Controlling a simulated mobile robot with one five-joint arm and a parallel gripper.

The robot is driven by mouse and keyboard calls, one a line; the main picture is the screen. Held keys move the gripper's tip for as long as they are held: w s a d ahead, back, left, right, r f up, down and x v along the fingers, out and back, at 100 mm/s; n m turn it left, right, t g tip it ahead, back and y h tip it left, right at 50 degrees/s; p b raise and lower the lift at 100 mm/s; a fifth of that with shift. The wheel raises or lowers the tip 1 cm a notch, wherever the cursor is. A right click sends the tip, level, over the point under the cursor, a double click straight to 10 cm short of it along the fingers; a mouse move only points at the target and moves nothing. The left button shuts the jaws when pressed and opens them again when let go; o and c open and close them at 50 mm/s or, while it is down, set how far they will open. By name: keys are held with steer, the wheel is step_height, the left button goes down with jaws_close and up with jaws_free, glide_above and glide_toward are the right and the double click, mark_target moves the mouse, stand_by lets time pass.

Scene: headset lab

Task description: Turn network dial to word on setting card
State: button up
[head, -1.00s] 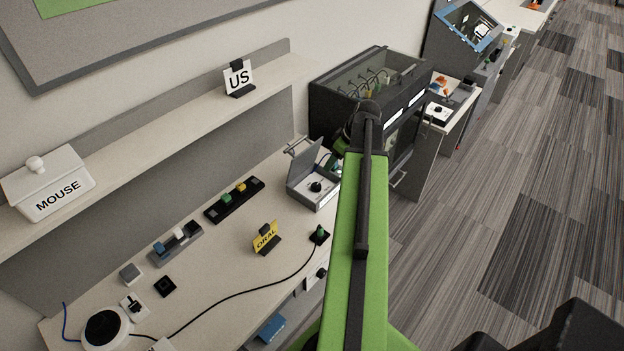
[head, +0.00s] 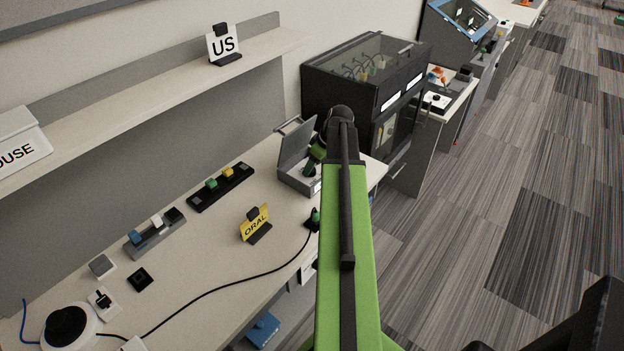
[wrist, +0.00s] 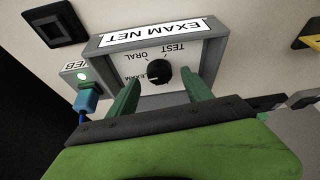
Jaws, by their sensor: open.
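The network dial is a black knob (wrist: 157,73) on a grey box labelled EXAM NET in the wrist view. The words TEST, ORAL and a third, partly hidden word surround the knob. Its pointer direction cannot be made out. In the head view the grey open-lidded box (head: 291,178) stands at the far end of the bench, its dial hidden by my gripper (head: 314,158). My gripper (wrist: 163,78) is open, with one green finger on each side of the knob; contact cannot be told. The yellow setting card (head: 255,222) reads ORAL and stands upright on the bench.
A dark glass-fronted cabinet (head: 362,75) stands just beyond the box. A US card (head: 223,44) stands on the shelf (head: 130,82). Switch blocks (head: 220,187) and a black cable (head: 215,290) lie on the bench. A blue plug (wrist: 86,101) sits beside the box.

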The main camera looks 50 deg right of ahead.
steer(key=shift+b+x, duration=0.35)
steer(key=shift+x, duration=0.65)
steer(key=shift+s, duration=0.1)
steer(key=shift+r, duration=0.1)
steer(key=shift+c, duration=0.4)
jaws_close()
